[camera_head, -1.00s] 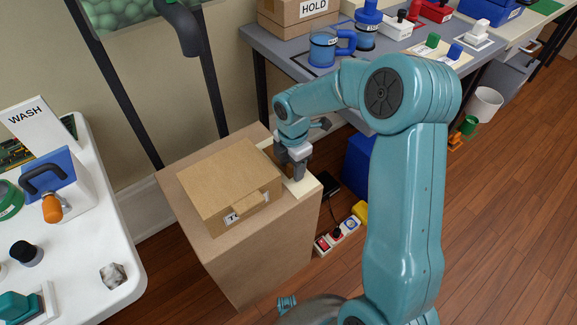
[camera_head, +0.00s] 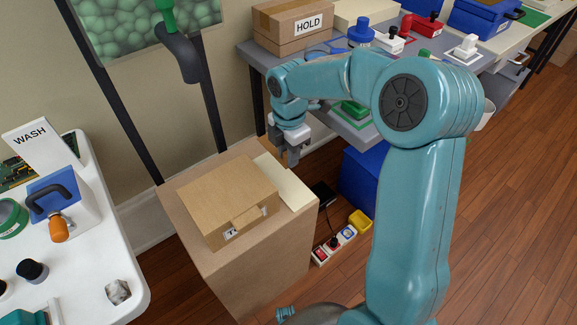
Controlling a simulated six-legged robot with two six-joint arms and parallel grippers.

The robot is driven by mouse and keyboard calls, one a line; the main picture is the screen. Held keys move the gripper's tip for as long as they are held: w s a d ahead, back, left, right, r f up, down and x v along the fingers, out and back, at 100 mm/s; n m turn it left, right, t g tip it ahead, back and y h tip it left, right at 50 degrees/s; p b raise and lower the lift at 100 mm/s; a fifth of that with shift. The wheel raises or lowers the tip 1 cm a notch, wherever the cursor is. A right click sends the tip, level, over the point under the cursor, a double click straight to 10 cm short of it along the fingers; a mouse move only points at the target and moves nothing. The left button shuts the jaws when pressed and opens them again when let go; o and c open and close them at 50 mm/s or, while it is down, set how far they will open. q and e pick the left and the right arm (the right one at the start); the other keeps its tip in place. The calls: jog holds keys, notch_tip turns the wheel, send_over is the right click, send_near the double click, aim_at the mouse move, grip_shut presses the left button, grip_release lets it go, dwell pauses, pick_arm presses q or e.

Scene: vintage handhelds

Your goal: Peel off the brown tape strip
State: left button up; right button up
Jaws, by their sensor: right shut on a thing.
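My right gripper (camera_head: 291,158) is shut and hangs just beyond the back right edge of a large cardboard carton (camera_head: 245,268). What is between its fingers is small and dark and appears to be the brown tape strip; its outline is not clear. A small closed cardboard box (camera_head: 226,190) lies on the carton, left of the gripper and apart from it. A tan tab (camera_head: 248,216) crosses the white label (camera_head: 231,234) on its front side. A cream pad (camera_head: 284,183) lies on the carton right of the box. My left gripper is not in view.
A white table (camera_head: 92,262) with a WASH sign (camera_head: 40,142) stands at the left. A grey bench (camera_head: 263,60) with a HOLD box (camera_head: 291,28) stands behind. A power strip (camera_head: 334,243) and a blue bin (camera_head: 358,180) are on the floor to the right.

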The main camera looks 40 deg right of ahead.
notch_tip(320, 180, up, 10)
jog(key=shift+f+p, duration=0.15)
jog(key=shift+p, duration=0.95)
jog(key=shift+r+p, duration=1.9)
jog(key=shift+p, duration=0.05)
notch_tip(320, 180, up, 5)
jog(key=p, duration=0.5)
jog(key=shift+r, duration=0.1)
